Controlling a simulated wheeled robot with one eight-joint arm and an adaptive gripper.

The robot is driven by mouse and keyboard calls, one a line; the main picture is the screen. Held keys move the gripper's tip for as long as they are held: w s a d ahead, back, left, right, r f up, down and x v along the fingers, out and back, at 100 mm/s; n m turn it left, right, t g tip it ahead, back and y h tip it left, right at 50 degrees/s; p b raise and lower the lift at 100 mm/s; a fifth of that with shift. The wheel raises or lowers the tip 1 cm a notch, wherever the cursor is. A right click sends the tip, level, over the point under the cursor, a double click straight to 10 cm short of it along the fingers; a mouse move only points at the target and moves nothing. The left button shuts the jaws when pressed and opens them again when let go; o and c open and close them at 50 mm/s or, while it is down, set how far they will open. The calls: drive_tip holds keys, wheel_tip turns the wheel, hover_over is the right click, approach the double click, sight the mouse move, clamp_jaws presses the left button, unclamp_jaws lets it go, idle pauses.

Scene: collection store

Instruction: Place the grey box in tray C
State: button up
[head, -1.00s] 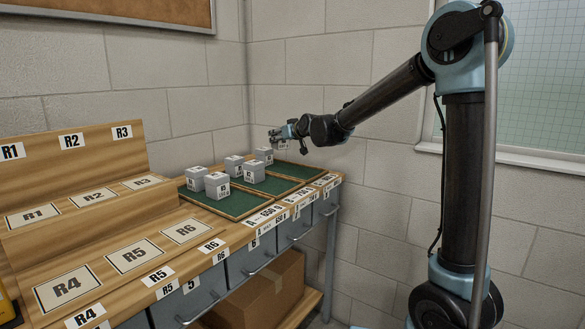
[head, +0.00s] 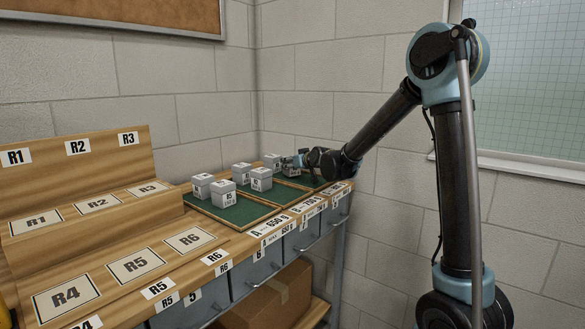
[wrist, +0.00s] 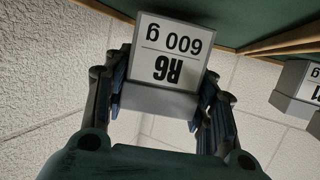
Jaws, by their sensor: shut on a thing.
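My gripper (head: 297,161) is at the far right end of the bench, low over the farthest green tray, tray C (head: 318,181). In the wrist view, my gripper (wrist: 163,100) has its fingers on both sides of a grey box (wrist: 165,103) and is shut on it. Its white label reads R6, 600 g, upside down in the picture. The green tray surface lies right by the box; I cannot tell whether they touch. In the head view the held box (head: 290,170) is small and partly hidden by the gripper.
Another grey box (head: 271,161) stands just left of the held one; a box also shows at the wrist view's right edge (wrist: 298,92). Two boxes stand in the middle tray (head: 280,191) and two in the near tray (head: 230,214). A wall is close behind.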

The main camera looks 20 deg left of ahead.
drive_tip(key=shift+f, duration=0.45)
drive_tip(key=o, duration=1.1)
drive_tip(key=v, duration=1.2)
drive_tip(key=shift+r, duration=0.1)
